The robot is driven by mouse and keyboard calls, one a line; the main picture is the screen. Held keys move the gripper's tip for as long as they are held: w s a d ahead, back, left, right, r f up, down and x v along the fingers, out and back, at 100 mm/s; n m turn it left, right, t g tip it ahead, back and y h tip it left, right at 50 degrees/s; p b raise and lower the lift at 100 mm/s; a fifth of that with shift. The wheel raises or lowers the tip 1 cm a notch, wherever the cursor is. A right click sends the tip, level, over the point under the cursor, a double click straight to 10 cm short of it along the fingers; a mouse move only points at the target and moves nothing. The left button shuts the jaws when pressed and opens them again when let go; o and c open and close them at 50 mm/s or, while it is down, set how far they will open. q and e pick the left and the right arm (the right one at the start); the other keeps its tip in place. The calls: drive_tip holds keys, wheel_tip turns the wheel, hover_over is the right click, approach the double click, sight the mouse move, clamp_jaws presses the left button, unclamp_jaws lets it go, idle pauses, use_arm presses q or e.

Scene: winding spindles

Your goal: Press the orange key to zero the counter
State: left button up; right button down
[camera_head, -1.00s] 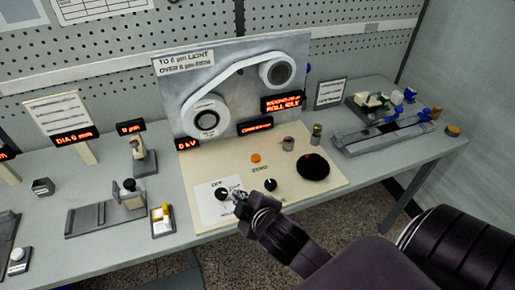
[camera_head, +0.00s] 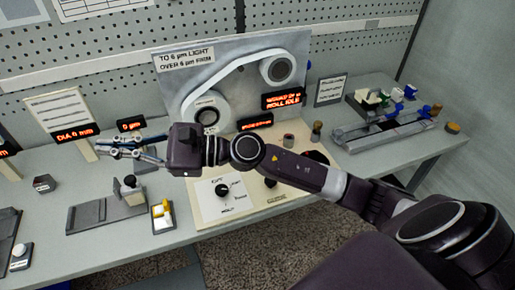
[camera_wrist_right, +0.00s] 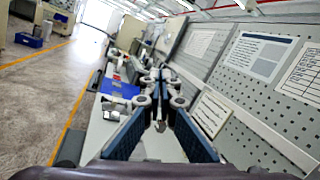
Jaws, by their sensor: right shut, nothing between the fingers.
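The round orange key, seen earlier beside the ZERO marking on the cream panel (camera_head: 215,209), is now hidden behind my right arm. My right gripper (camera_head: 98,146) is shut and empty, pointing left over the bench in front of the DIA 0 mm display (camera_head: 75,135). It is well to the left of the panel and apart from it. In the right wrist view the fingers (camera_wrist_right: 160,78) meet with nothing between them. The orange-lit display reading about roll idle (camera_head: 284,100) shows on the upright metal plate. My left gripper is not in view.
A black dial (camera_head: 222,190) sits on the panel's front left. A small block with a yellow switch (camera_head: 163,216) and a grey gauge stand (camera_head: 105,212) stand left of the panel. A grey slide fixture (camera_head: 385,130) is at right. The pegboard wall rises behind.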

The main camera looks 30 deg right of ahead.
drive_tip(key=w+d+f+n+g+h, duration=0.2)
drive_tip(key=d+f+n+g+h, duration=0.3)
drive_tip(key=d+f+n+h, duration=0.55)
drive_tip(key=w+d+f+n+g+h, duration=0.1)
drive_tip(key=d+f+n+h, duration=0.2)
drive_tip(key=d, duration=2.4)
drive_tip(key=n+h, duration=0.3)
drive_tip(key=h, duration=0.1)
drive_tip(key=shift+w, duration=0.3)
drive_tip(key=shift+f+h, duration=0.15)
drive_tip(key=shift+h, duration=0.1)
drive_tip(key=p+x, duration=0.1)
drive_tip(key=x, duration=0.3)
drive_tip(key=p+x, duration=0.2)
drive_tip(key=x, duration=0.2)
drive_tip(key=s+p+x, duration=0.1)
drive_tip(key=p+x, duration=0.1)
drive_tip(key=x, duration=0.3)
drive_tip(key=shift+a+f, duration=0.1)
drive_tip(key=shift+a, duration=0.1)
drive_tip(key=shift+w+f, duration=0.1)
drive_tip(key=shift+f, duration=0.35)
